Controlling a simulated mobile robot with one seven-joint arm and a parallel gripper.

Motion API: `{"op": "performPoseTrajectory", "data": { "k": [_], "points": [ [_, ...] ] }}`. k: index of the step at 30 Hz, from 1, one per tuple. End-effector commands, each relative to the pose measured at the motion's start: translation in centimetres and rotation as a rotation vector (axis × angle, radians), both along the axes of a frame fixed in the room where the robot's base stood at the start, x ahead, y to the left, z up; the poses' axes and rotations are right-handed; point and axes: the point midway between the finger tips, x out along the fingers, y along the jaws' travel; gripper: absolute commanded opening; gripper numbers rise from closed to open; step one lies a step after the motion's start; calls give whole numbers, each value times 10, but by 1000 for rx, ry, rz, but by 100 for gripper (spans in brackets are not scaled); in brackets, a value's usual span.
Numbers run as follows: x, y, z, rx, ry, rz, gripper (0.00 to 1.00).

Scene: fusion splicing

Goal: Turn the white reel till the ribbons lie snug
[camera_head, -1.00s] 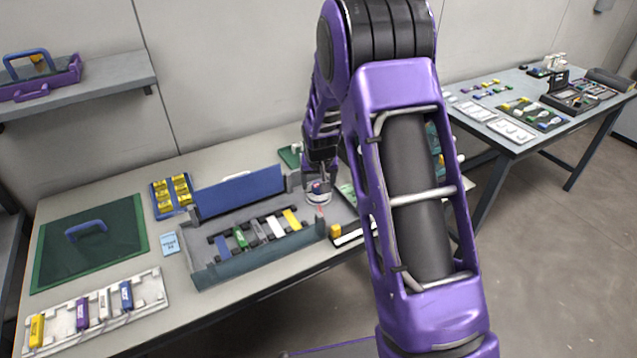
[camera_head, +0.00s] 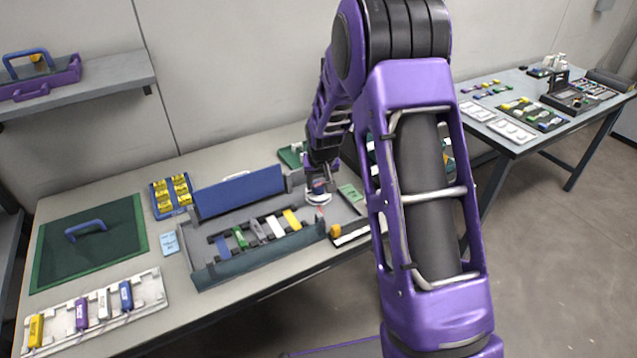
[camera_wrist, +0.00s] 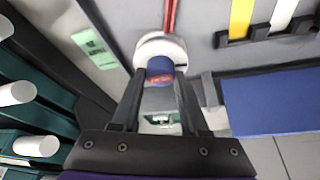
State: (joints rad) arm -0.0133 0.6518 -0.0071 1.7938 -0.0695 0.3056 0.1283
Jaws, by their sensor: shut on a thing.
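The white reel (camera_wrist: 150,45) is in the upper middle of the wrist view, with a blue knob (camera_wrist: 160,66) on it. In the head view the reel (camera_head: 317,197) stands at the right end of the grey tray. My gripper (camera_wrist: 160,80) is shut on the blue knob, its fingers on either side. It points down onto the reel in the head view (camera_head: 320,184). Red ribbons (camera_wrist: 171,14) run straight away from the reel's far side in the wrist view. The fingers hide part of the reel, so how tight the ribbons are wound cannot be told.
The tray (camera_head: 255,262) holds blue, green, grey, white and yellow blocks in a row. A blue panel (camera_head: 240,192) stands along its back side. A pale green label (camera_wrist: 95,48) lies beside the reel. White-ended green cylinders (camera_wrist: 35,145) are close at the left of the wrist view.

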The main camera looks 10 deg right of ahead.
Motion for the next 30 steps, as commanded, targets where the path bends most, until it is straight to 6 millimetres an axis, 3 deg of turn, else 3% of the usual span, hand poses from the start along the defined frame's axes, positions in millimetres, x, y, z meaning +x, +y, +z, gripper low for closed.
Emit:
{"op": "performPoseTrajectory", "data": {
  "k": [9, 19, 20, 21, 25, 30],
  "points": [
    [-1, -2, 0, 1, 1, 168, 0],
    [0, -1, 0, -1, 0, 185, 0],
    [0, -1, 0, 0, 0, 184, 46],
    [0, -1, 0, 0, 0, 184, 53],
    [0, -1, 0, 0, 0, 184, 74],
    [0, -1, 0, 0, 0, 183, 74]
  ]
}}
